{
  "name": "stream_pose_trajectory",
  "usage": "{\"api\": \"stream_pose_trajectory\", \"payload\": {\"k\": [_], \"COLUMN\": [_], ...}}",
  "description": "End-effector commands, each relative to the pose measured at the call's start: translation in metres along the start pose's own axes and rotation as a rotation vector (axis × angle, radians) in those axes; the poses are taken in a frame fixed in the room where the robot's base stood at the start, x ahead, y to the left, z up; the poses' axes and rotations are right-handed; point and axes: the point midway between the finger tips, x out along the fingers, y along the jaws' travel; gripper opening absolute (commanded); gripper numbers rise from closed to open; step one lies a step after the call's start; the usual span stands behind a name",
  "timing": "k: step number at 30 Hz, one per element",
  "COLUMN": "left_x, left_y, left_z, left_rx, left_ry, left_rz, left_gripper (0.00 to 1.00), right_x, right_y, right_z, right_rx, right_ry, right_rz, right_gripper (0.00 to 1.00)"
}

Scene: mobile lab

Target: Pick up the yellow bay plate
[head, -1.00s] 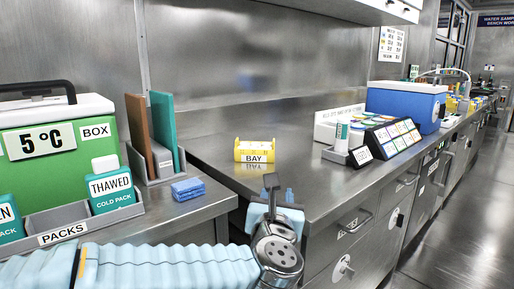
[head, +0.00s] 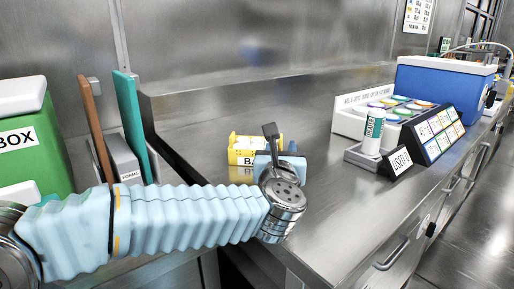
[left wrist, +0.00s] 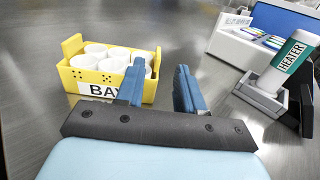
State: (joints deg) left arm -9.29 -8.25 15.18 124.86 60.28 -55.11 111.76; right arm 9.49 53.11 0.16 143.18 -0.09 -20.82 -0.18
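The yellow bay plate (head: 240,149) is a small yellow box with a white BAY label, standing on the steel counter. In the head view my left gripper partly covers its right side and label. In the left wrist view the plate (left wrist: 79,77) holds several white round cups and lies ahead and to the left of my fingers. My left gripper (left wrist: 159,90) is open, its two blue fingers apart with nothing between them. The left finger overlaps the plate's right front corner in that view; I cannot tell whether it touches. My right gripper is not in view.
A grey holder with a white and teal HEATER tube (head: 373,132) and a label rack (head: 436,132) stand to the right. A blue cooler (head: 440,82) is behind them. A green box (head: 28,140) and upright boards (head: 133,125) are at left. The counter between is bare.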

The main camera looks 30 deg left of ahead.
Motion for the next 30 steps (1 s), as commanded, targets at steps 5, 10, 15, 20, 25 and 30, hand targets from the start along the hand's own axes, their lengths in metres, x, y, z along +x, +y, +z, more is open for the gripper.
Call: {"api": "stream_pose_trajectory", "payload": {"k": [5,10,15,20,25,30], "left_x": [0.026,0.042,0.070,0.082,0.083,0.083], "left_y": [0.000,0.001,0.003,0.002,0.002,0.002], "left_z": [0.000,0.001,0.002,0.001,0.000,0.000], "left_rx": [0.001,0.001,0.001,0.000,0.000,0.000], "left_ry": [0.001,0.001,0.001,0.000,-0.001,-0.001], "left_rz": [0.000,0.002,0.002,-0.001,-0.001,-0.001], "left_gripper": [0.37,0.37,0.37,0.37,0.37,0.16], "right_x": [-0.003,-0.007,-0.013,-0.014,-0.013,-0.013], "right_y": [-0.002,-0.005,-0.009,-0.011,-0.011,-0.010], "right_z": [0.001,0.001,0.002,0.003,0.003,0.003], "right_rx": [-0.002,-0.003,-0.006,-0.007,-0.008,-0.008], "right_ry": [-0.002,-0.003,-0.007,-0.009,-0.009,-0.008], "right_rz": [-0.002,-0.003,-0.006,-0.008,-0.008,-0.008], "right_gripper": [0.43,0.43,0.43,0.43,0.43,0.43]}}
